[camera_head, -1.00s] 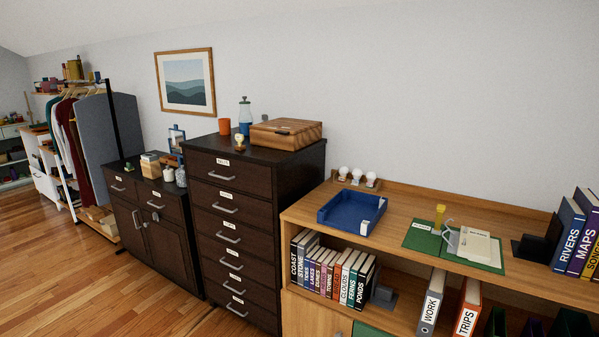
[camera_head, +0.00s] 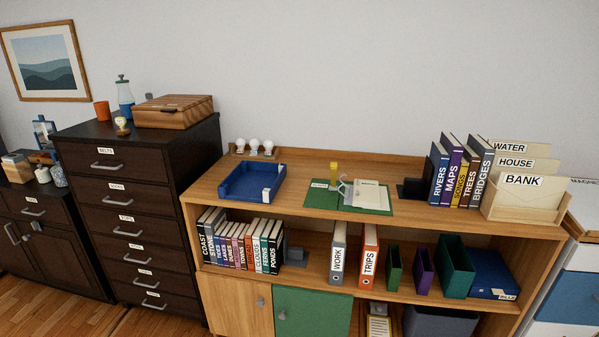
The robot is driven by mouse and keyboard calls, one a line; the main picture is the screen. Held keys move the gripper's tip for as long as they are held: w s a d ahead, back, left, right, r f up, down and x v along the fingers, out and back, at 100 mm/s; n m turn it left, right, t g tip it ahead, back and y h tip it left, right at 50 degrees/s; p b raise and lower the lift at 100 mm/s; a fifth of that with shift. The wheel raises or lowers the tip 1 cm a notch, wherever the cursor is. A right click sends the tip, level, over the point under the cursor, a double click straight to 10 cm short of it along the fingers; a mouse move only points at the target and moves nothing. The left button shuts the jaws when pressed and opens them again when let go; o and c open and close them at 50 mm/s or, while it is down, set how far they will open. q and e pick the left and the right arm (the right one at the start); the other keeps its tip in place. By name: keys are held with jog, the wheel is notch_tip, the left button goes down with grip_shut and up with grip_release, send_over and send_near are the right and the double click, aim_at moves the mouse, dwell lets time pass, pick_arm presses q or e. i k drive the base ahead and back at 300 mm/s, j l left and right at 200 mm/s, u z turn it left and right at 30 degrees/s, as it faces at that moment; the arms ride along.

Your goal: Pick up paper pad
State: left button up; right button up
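A cream pad of paper (camera_head: 371,196) lies on a green mat (camera_head: 322,200) on top of the wooden shelf unit. I take it to be the paper pad; its label is too small to read. A yellow object (camera_head: 334,174) stands on the mat to the left of the pad, and a pale looped thing (camera_head: 344,189) is at the pad's left edge. Neither of my grippers shows in the head view.
A blue tray (camera_head: 235,183) sits left of the mat, with several bulbs behind it. Books (camera_head: 453,174) and a file box (camera_head: 524,203) stand to the right. A dark drawer cabinet (camera_head: 75,158) adjoins the shelf unit (camera_head: 400,211). The top's front strip is clear.

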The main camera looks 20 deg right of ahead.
aim_at(369, 196)
jog(key=z, duration=0.4)
jog(key=l+z, duration=0.15)
jog(key=z, duration=0.2)
jog(key=i+z, duration=0.1)
jog(key=z, duration=0.3)
